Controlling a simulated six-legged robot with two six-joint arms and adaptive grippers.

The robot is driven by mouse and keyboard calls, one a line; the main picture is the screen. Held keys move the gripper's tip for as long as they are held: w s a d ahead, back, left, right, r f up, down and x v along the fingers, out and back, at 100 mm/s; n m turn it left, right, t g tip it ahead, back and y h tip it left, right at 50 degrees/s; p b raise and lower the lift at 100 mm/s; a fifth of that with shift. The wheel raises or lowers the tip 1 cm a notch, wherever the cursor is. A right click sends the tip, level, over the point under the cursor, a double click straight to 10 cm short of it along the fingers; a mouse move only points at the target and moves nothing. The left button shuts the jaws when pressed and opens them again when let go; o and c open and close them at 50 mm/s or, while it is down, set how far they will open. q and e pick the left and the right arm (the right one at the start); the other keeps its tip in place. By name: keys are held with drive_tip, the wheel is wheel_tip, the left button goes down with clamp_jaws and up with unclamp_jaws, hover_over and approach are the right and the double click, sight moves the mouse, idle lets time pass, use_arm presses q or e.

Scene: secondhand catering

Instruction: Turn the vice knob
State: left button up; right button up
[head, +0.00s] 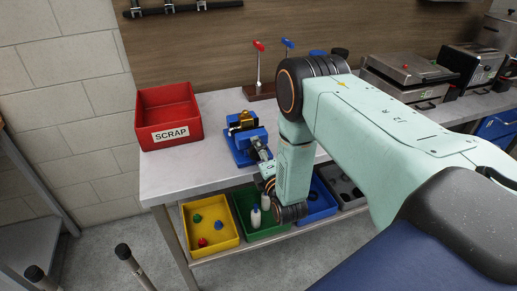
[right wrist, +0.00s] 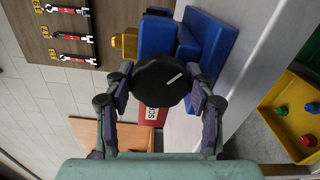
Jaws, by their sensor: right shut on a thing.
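The blue vice (head: 250,140) stands on the worktop near its front edge, with a brass-coloured piece (head: 241,119) at its jaws. In the right wrist view, the vice (right wrist: 205,42) fills the upper middle and its round black knob (right wrist: 158,82) faces the camera. A white line on the knob slants up to the right. My right gripper (right wrist: 160,88) has its fingers on opposite sides of the knob and is shut on it. In the head view my right arm partly hides the gripper and knob. My left gripper is not in view.
A red SCRAP bin (head: 168,112) stands left of the vice. Small red and blue levers (head: 260,70) stand behind it. A yellow bin (head: 209,225) and a green bin (head: 258,222) sit below the worktop. Grey machines (head: 410,78) stand at the back right.

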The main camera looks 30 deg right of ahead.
drive_tip(key=shift+w+r+n, duration=0.2)
drive_tip(key=shift+r+n, duration=0.15)
drive_tip(key=shift+n, duration=0.25)
drive_tip(key=o, duration=1.2)
drive_tip(key=shift+w+f, duration=0.1)
drive_tip(key=shift+f, duration=0.2)
drive_tip(key=shift+c, duration=0.2)
drive_tip(key=shift+s, duration=0.25)
drive_tip(key=shift+s+f, duration=0.1)
drive_tip(key=shift+s, duration=0.05)
drive_tip(key=v, duration=0.7)
drive_tip(key=shift+s, duration=0.25)
